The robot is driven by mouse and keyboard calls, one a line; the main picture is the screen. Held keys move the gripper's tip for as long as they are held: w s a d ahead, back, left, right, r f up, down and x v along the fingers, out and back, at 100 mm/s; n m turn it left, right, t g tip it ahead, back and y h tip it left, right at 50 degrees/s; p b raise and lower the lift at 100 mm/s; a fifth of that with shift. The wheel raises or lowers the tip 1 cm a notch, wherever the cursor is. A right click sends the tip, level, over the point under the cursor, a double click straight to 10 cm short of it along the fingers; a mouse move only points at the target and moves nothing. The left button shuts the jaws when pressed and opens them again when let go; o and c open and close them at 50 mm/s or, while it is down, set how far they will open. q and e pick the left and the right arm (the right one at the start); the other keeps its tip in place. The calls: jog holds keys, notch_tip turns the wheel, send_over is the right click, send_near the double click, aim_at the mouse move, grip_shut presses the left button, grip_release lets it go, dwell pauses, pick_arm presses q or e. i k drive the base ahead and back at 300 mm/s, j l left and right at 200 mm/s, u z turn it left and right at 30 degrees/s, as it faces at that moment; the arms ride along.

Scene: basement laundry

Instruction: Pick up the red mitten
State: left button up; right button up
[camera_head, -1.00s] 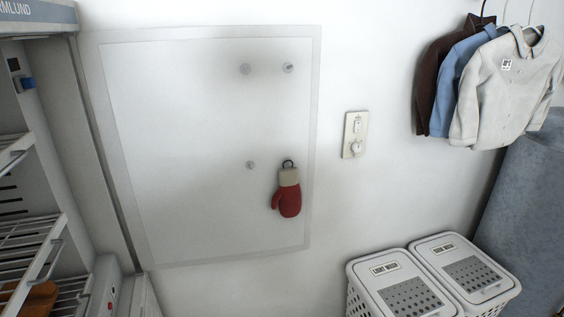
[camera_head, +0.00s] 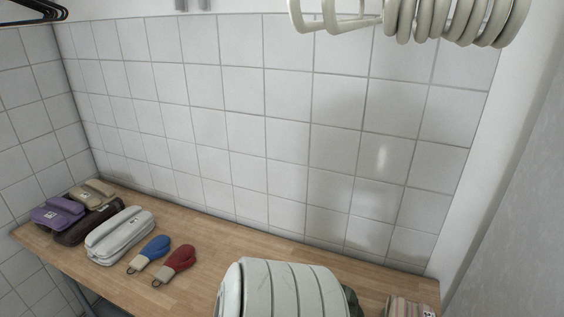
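A red mitten (camera_head: 180,258) with a pale cuff and a dark loop lies flat on a wooden table (camera_head: 195,222), left of the middle of the view. Its cuff and loop point toward the lower left. A blue mitten (camera_head: 154,248) with a similar pale cuff and loop lies close beside it on the left. Neither of my grippers is in view.
A large white ribbed object (camera_head: 285,288) fills the bottom centre. A striped bundle (camera_head: 408,307) is at right.

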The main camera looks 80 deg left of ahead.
aim_at(181, 260)
jog(key=u, duration=3.6)
